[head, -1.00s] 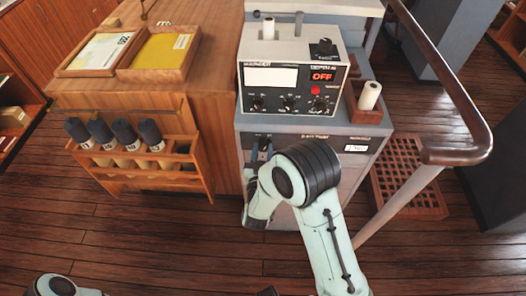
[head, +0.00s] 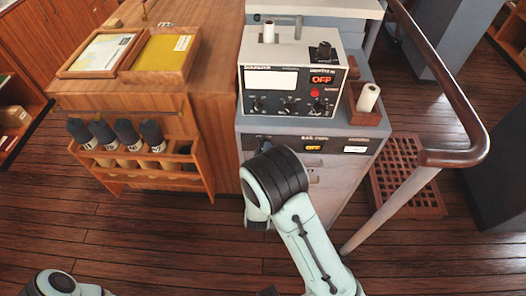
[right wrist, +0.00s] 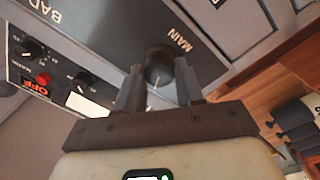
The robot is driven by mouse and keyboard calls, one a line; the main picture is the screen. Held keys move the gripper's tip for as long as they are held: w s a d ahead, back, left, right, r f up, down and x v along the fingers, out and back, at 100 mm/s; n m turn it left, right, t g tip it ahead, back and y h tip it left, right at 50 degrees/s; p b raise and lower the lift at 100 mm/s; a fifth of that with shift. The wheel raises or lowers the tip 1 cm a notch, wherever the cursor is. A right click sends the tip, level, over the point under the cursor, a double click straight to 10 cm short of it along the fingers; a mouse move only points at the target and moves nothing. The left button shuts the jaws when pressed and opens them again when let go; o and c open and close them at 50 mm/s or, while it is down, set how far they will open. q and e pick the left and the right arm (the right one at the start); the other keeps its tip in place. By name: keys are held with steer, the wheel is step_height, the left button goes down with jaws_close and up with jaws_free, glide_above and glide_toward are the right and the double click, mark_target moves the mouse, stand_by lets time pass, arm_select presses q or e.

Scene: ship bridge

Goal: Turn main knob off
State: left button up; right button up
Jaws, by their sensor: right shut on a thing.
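The main knob (right wrist: 158,66) is a round dark knob with a white pointer line, on a dark panel beside the word MAIN in the right wrist view. My right gripper (right wrist: 158,90) is shut on it, one finger on each side. In the head view my right arm covers the knob and most of the gripper. A small display (head: 313,148) on the cabinet's front panel reads OFF in yellow. My left gripper is not in view; only part of my left arm shows at the lower left.
A radar-like box (head: 293,80) with knobs and an orange-red OFF display stands on the grey cabinet (head: 345,185). A wooden rack (head: 150,172) with several dark-capped bottles is left. A handrail (head: 455,158) stands right. Floor in front is clear.

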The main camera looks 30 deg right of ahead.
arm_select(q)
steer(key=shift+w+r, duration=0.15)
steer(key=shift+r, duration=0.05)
arm_select(e)
steer(key=shift+n, duration=0.6)
steer(key=o, duration=1)
steer(key=shift+o, duration=0.2)
arm_select(q)
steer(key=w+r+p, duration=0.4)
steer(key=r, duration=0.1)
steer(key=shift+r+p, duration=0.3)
steer(key=shift+p, duration=0.05)
arm_select(e)
steer(key=v, duration=1.3)
